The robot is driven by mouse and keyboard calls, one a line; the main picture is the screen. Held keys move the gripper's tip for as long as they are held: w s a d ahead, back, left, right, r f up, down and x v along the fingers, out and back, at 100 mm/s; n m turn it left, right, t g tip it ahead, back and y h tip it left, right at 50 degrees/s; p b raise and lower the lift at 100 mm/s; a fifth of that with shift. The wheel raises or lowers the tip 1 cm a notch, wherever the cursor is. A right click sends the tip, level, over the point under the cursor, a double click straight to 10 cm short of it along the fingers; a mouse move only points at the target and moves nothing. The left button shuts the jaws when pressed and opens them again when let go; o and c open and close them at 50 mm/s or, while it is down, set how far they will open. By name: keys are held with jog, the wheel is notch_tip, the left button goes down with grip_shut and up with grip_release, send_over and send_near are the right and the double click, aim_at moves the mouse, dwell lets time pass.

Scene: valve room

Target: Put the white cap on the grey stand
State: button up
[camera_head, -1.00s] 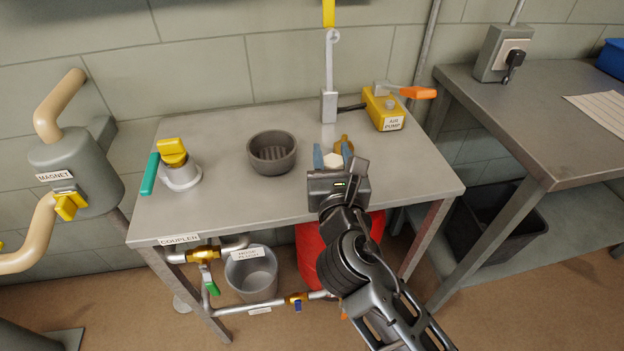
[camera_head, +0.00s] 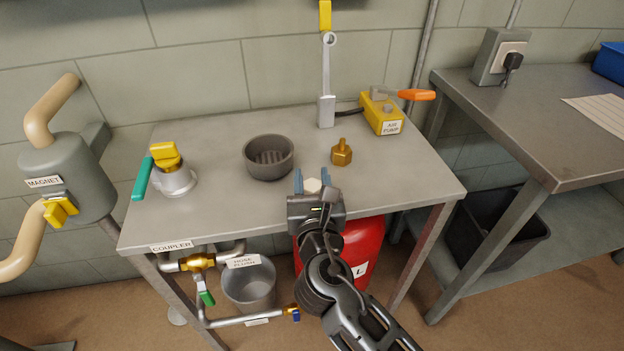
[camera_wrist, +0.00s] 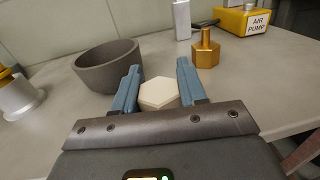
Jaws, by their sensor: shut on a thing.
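The white cap (camera_head: 312,185) is a small six-sided block. My gripper (camera_head: 312,179) is shut on it near the table's front edge, in front of the brass fitting. In the wrist view the cap (camera_wrist: 158,93) sits between the two blue fingers of my gripper (camera_wrist: 158,74), with its flat face up. I cannot tell how high it is above the table. A round grey bowl-like holder (camera_head: 268,174) with a ribbed floor stands behind and left of the cap; it also shows in the wrist view (camera_wrist: 106,72). I cannot tell whether it is the grey stand.
A brass hex fitting (camera_head: 341,154) stands upright at the right. The yellow air pump (camera_head: 382,113) and an upright metal lever (camera_head: 326,108) are at the back. A yellow-topped valve (camera_head: 172,172) with a green handle stands at the left. The table (camera_head: 225,215) is clear at front left.

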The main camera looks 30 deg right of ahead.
jog(key=o, duration=1)
jog(key=shift+r, duration=0.1)
jog(key=v, duration=1.2)
